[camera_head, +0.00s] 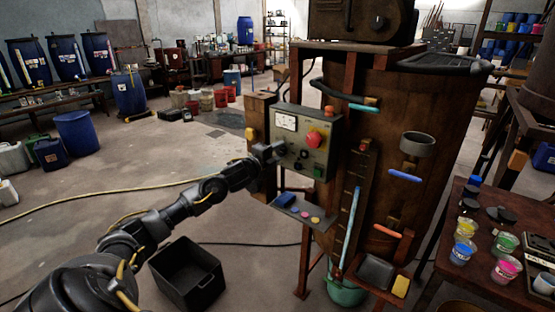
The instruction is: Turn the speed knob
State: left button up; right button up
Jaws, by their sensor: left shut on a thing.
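The grey control box (312,140) is fixed to the front of the large brown vat (380,130). It carries a white dial gauge (286,122), a red button (314,139) and a green switch (318,172). My left arm reaches in from the lower left. My left gripper (272,154) is at the box's left face, below the gauge, shut on a small part there. That part, seemingly the speed knob, is mostly hidden by the gripper's fingers. My right gripper is out of view.
A black open crate (187,275) stands on the floor under my left arm. A table with paint cups (461,252) is at the right. Yellow cable (100,197) crosses the open floor.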

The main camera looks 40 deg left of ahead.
pick_arm(q)
jog(key=shift+m+b, duration=1.2)
jog(key=shift+m, duration=0.5)
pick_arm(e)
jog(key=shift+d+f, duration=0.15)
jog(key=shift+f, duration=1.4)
pick_arm(q)
jog(key=o, duration=1)
jog(key=s+b, duration=0.3)
jog(key=s, duration=0.7)
jog(key=shift+s+d, duration=0.15)
jog(key=shift+s, duration=0.25)
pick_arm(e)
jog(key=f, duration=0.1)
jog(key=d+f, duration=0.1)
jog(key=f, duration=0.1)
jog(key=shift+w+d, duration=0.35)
